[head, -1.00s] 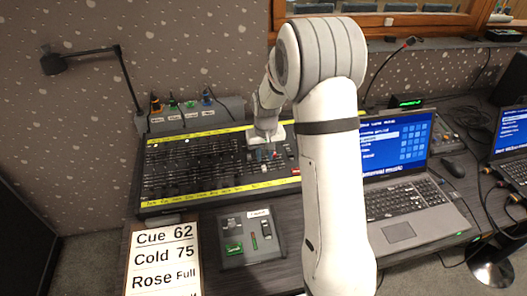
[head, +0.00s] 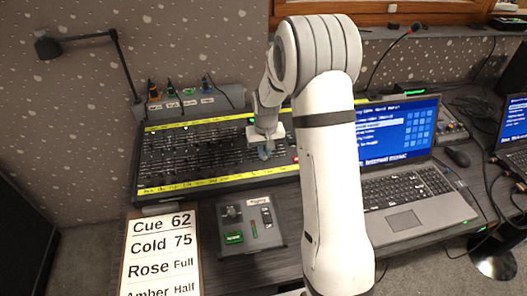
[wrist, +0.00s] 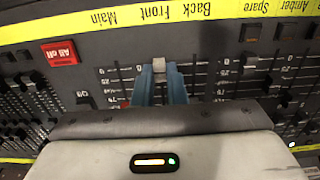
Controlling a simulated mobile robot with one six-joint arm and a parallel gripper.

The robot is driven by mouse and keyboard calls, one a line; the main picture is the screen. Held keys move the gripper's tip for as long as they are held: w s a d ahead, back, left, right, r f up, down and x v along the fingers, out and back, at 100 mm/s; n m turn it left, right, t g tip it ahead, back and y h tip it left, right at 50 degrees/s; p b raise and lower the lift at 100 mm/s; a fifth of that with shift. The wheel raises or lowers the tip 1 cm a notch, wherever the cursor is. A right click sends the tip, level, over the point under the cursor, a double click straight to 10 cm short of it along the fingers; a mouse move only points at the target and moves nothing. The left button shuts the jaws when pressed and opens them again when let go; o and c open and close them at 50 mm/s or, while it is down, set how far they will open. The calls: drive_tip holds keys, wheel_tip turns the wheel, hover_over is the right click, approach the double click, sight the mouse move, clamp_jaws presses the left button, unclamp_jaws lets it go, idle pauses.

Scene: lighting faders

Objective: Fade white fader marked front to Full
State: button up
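The white fader marked Front has a pale cap (wrist: 159,65) at the end of its slot closest to the yellow label strip (wrist: 150,13), by the 0 of the printed scale. The strip reads Main, Front and Back, and the cap is below Front in the wrist view. My gripper (wrist: 159,72) has its two blue fingers on either side of the cap, with no clear gap seen. In the head view my gripper (head: 264,152) is down on the right part of the fader console (head: 150,160); it hides the cap there.
A red button (wrist: 60,52) and neighbouring caps (wrist: 249,62) flank the gripper. A small switch box (head: 250,225) and a cue sheet (head: 160,250) lie in front of the console. A laptop (head: 400,190) stands right, beyond my arm.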

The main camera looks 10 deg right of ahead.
drive_tip(key=shift+w+r+p, duration=0.15)
drive_tip(key=shift+w+p, duration=0.15)
drive_tip(key=shift+w, duration=1.2)
drive_tip(key=shift+w+r+p, duration=0.1)
drive_tip(key=shift+w+p, duration=0.2)
drive_tip(key=shift+w, duration=1.2)
drive_tip(key=shift+c, duration=0.3)
drive_tip(key=o, duration=0.4)
drive_tip(key=shift+r+p, duration=0.75)
drive_tip(key=shift+r, duration=0.55)
drive_tip(key=r, duration=0.7)
drive_tip(key=shift+s+r+b, duration=0.35)
